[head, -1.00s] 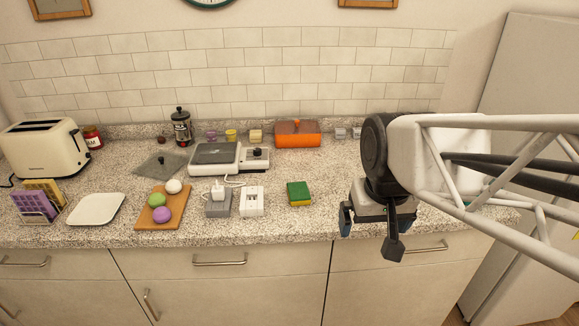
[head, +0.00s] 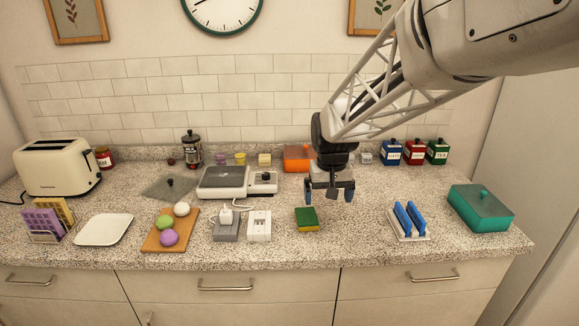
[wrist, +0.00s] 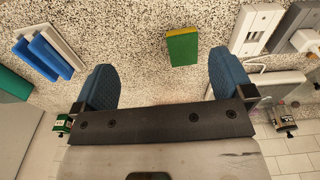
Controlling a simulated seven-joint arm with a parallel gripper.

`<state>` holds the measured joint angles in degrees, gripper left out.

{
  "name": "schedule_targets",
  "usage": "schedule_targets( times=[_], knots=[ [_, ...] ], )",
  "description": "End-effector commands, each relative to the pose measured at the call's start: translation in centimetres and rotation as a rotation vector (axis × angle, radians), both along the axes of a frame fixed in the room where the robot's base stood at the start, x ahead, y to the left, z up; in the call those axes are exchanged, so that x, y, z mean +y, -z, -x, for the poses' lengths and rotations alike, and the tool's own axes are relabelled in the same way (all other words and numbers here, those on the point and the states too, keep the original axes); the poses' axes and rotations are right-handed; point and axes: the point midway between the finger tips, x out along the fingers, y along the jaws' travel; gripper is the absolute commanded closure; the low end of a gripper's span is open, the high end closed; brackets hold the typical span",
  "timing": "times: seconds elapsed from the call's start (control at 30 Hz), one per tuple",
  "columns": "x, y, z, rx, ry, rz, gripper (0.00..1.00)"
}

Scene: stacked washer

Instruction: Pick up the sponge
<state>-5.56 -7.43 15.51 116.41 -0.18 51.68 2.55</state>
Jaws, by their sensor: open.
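The sponge (head: 306,219) is a small block with a green top and a yellow side. It lies flat on the speckled counter, right of the white outlet box. My gripper (head: 329,196) is open and empty above the counter, just behind and to the right of the sponge in the head view. In the wrist view the sponge (wrist: 182,47) lies beyond the fingertips, nearer the right-hand blue finger. The two blue fingers of my gripper (wrist: 160,82) stand wide apart with nothing between them.
A white outlet box (head: 259,226) and grey block (head: 226,228) stand left of the sponge. A rack with blue slabs (head: 408,221) and a teal box (head: 481,208) stand to the right. An orange container (head: 297,157) is behind. The counter around the sponge is clear.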

Motion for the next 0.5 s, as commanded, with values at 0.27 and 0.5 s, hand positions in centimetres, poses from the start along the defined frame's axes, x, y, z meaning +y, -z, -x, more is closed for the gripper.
schedule_targets(
  times=[0.27, 0.5],
  knots=[
    [2.3, 4.3, -6.5, 0.041, -0.017, 0.002, 0.01],
    [3.8, 7.3, -10.1, 0.061, -0.027, 0.004, 0.01]
  ],
)
